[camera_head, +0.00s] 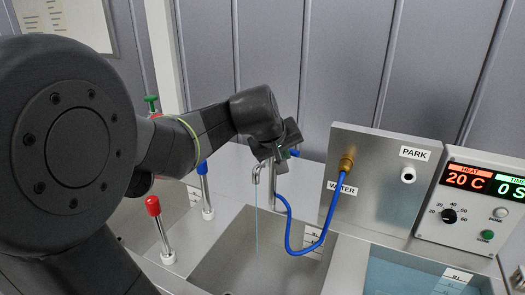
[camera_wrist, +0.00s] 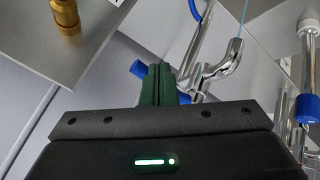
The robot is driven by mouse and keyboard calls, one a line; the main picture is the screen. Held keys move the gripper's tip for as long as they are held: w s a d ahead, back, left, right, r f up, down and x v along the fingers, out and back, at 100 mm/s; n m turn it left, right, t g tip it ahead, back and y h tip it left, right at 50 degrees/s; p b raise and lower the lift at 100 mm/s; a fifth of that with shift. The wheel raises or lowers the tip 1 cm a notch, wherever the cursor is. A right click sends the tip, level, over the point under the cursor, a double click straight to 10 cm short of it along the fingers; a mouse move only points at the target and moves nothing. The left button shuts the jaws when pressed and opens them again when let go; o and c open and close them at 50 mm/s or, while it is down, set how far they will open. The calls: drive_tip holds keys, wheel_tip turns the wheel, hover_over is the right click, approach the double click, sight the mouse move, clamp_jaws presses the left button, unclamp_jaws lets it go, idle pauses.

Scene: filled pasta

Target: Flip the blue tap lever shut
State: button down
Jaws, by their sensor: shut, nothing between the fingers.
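The chrome tap (camera_head: 258,172) stands at the back of a steel sink, and a thin stream of water (camera_head: 257,225) runs from its spout. The tap also shows in the wrist view (camera_wrist: 222,68), with the stream above it in the picture. The blue lever (camera_head: 294,152) is at the tap's top, beside my gripper (camera_head: 283,153). In the wrist view, the shut green fingers (camera_wrist: 158,84) cover the middle of the lever (camera_wrist: 138,69), with blue showing on both sides. I cannot tell whether they touch it. The fingers hold nothing.
A blue hose (camera_head: 325,222) runs from the tap area to a brass fitting (camera_head: 346,163) on the WATER/PARK panel (camera_head: 376,187). Left of the sink (camera_head: 213,262) stand a red-topped post (camera_head: 153,206) and a blue-topped post (camera_head: 202,168). A control box (camera_head: 470,208) and a water-filled basin are at right.

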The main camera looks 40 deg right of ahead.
drive_tip(key=shift+d, duration=0.95)
drive_tip(key=shift+d+r, duration=0.1)
drive_tip(key=shift+r, duration=0.05)
